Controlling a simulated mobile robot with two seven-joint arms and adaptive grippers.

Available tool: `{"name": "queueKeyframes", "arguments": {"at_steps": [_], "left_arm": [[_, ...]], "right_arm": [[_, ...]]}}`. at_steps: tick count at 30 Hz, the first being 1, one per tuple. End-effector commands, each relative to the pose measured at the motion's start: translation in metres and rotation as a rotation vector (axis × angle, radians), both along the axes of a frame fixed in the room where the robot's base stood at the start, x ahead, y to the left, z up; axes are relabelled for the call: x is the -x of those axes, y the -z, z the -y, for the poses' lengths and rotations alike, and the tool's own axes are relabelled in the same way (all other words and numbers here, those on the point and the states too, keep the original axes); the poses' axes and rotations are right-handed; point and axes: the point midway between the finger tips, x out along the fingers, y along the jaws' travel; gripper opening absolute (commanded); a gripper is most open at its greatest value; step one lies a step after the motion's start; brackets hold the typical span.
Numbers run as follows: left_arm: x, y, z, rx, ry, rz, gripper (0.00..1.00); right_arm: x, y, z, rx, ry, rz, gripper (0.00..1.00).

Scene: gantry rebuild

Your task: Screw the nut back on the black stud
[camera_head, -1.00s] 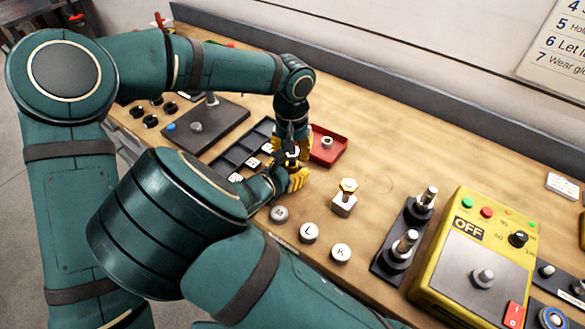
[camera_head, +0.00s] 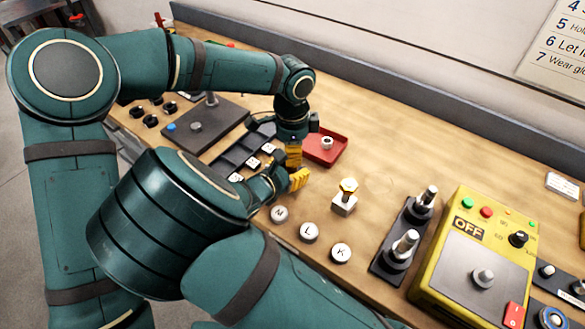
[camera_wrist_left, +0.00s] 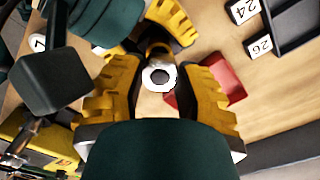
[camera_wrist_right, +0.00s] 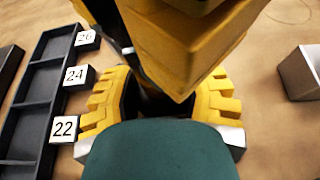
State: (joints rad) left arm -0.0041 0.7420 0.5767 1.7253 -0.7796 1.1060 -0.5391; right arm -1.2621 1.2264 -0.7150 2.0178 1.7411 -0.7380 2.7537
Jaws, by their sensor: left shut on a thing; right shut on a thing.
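My left gripper (camera_head: 293,160) points down just above and against my right gripper (camera_head: 298,180), near the red tray. In the left wrist view its fingers close around a pale ring with a dark centre (camera_wrist_left: 160,77), which looks like the nut seen end-on. A brassy part shows just behind it. My right gripper comes in low from the side, shut. In the right wrist view a dark piece (camera_wrist_right: 152,100), perhaps the black stud, sits between its fingers, mostly hidden below the left gripper's yellow fingers. I cannot tell how far the nut is on the stud.
The red tray (camera_head: 338,154) behind holds a grey nut (camera_head: 327,142). Round lettered buttons (camera_head: 309,232), a black plate with posts and a yellow box (camera_head: 455,270) lie nearer and right.

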Motion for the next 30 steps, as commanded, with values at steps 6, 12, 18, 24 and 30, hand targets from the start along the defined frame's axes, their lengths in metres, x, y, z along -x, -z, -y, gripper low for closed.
{"name": "queueKeyframes", "arguments": {"at_steps": [6,12,18,24,30], "left_arm": [[-0.001,0.0,-0.001,0.0,-0.004,0.001,0.6],[0.0,0.0,0.0,0.0,-0.004,0.001,0.6],[-0.001,-0.005,0.0,0.0,-0.004,0.002,0.6],[-0.001,-0.03,0.0,0.003,-0.006,0.007,0.6],[-0.001,-0.048,0.0,0.002,-0.005,0.004,0.6]], "right_arm": [[0.0,-0.001,0.0,0.001,0.002,0.003,0.0],[0.0,-0.001,0.0,0.001,0.002,0.003,0.0],[0.0,-0.001,0.0,0.0,0.0,0.002,0.0],[0.001,0.001,0.0,-0.001,0.001,-0.003,0.0],[0.001,0.002,0.001,0.0,0.002,-0.004,0.0]]}}
